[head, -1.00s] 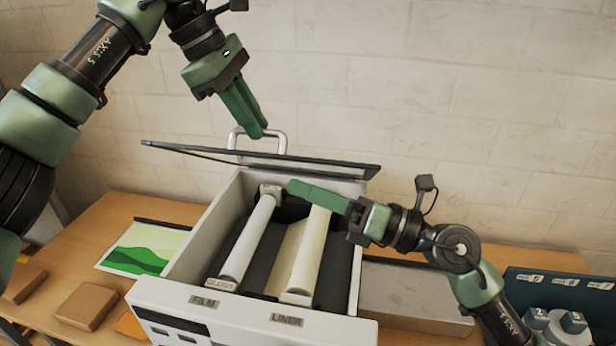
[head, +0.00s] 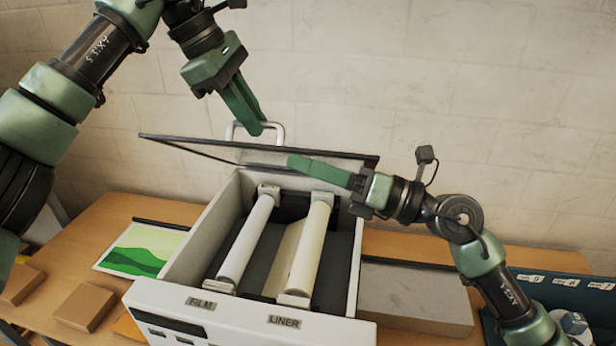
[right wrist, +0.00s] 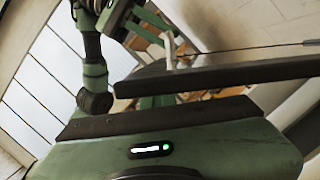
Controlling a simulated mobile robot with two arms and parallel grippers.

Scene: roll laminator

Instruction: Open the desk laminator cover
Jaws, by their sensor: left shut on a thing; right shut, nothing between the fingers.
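The white laminator (head: 150,300) stands on the desk with its dark-edged cover (head: 190,147) raised along the back. The film roller (head: 246,243) and the liner roller (head: 311,243) lie uncovered inside. The cover's pale handle (head: 279,130) sticks up at the cover's top. My left gripper (head: 258,130) is shut on the handle. My right gripper (head: 292,162) is shut and empty, its fingers level across the front of the raised cover; I cannot tell whether they touch it. In the right wrist view, a long dark edge (right wrist: 220,75), likely the cover's, crosses above the gripper body.
A green-and-white picture sheet (head: 140,250) lies left of the laminator, with brown blocks (head: 85,307) nearby. A grey block (head: 415,292) stands close on the right. A blue numbered rack (head: 540,285) is at far right. The brick wall is close behind.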

